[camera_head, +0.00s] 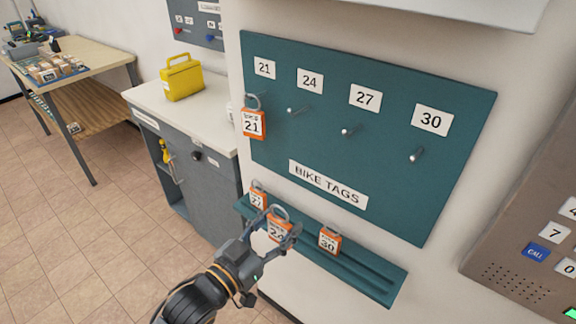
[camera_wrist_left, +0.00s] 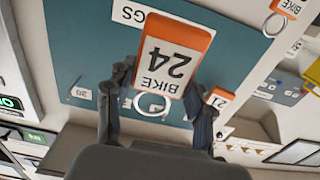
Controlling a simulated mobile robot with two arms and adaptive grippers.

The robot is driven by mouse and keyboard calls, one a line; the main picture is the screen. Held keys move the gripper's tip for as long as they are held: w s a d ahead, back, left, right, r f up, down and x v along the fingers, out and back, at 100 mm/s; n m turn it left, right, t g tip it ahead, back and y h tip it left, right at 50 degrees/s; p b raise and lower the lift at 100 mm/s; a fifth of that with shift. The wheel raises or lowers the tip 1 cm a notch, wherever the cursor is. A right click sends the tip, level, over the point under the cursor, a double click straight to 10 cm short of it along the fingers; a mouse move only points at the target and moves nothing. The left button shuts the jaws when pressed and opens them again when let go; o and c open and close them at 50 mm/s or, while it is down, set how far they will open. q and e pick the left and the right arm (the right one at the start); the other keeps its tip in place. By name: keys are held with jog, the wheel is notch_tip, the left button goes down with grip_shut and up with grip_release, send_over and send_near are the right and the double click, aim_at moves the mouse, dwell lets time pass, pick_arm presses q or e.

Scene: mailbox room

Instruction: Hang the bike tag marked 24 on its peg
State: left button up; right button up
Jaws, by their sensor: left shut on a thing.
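The orange and white bike tag marked 24 (camera_head: 279,229) is between the fingers of my left gripper (camera_head: 282,222), in front of the ledge. In the left wrist view the tag (camera_wrist_left: 168,62) appears upside down, its 24 readable, between both fingers. The gripper is shut on it. The bare peg under the 24 label (camera_head: 293,110) sticks out of the teal board (camera_head: 330,150), above and apart from the held tag. My right gripper is not in view.
Tag 21 (camera_head: 253,123) hangs on the leftmost peg. Tag 30 (camera_head: 329,240) and another tag (camera_head: 257,196) sit on the ledge (camera_head: 375,284). Pegs under 27 (camera_head: 347,131) and 30 (camera_head: 416,155) are bare. A keypad panel (camera_head: 530,235) stands at right, a cabinet (camera_head: 205,170) at left.

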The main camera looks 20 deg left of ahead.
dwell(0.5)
pick_arm(q)
jog(key=shift+w+r+p, duration=0.1)
jog(key=shift+r+p, duration=0.25)
jog(key=shift+r, duration=0.1)
jog(key=w+a+r+p, duration=0.2)
jog(key=w+r+p, duration=0.1)
jog(key=r+p, duration=0.3)
jog(key=w+a+r+p, duration=0.2)
jog(key=a+r+p, duration=0.15)
jog(key=r, duration=0.45)
jog(key=shift+w+d+f+b, duration=0.45)
jog(key=shift+w+d, duration=0.25)
jog(key=shift+w, duration=0.9)
jog(key=shift+w+d+f+b, duration=0.45)
jog(key=shift+w+d, duration=0.2)
jog(key=shift+w, duration=0.9)
jog(key=shift+w+d+f+b, duration=0.45)
jog(key=shift+w+d, duration=0.25)
jog(key=shift+w, duration=0.9)
jog(key=o, duration=1.2)
